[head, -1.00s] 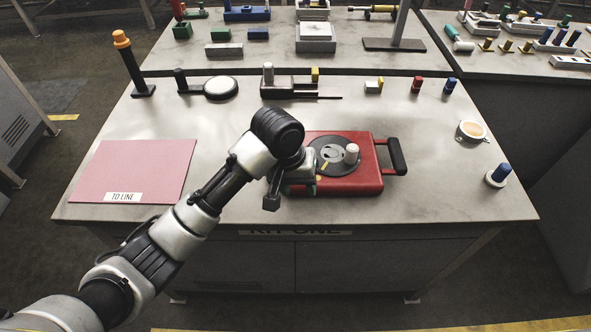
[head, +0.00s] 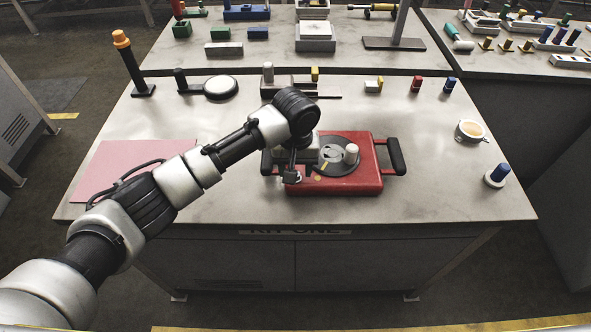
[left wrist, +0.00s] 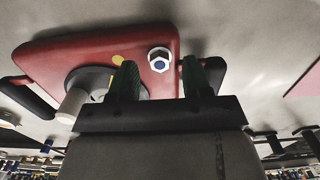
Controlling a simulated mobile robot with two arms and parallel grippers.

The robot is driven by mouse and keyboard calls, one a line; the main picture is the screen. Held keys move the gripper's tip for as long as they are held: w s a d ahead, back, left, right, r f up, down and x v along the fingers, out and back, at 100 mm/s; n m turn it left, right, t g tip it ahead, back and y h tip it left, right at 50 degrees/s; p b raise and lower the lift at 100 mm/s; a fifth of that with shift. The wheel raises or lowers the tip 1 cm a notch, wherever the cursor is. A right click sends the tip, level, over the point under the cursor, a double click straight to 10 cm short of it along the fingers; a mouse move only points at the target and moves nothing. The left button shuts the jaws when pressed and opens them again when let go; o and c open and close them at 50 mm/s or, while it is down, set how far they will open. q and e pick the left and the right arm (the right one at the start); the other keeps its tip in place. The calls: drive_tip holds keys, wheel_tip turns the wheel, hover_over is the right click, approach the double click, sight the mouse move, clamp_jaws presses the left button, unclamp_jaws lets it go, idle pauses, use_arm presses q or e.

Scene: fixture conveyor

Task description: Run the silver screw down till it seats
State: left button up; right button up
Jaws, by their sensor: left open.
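In the head view my left gripper (head: 293,174) is over the left part of the red fixture (head: 350,186), and my arm hides the screw. My right gripper is not in view.
The fixture has a grey disc with a pale knob (head: 351,153) and black side handles (head: 396,156). A pink mat (head: 110,165) lies at left, partly behind my arm. The table's front strip is clear.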

use_arm(q)
drive_tip(key=shift+f, duration=1.05)
clamp_jaws()
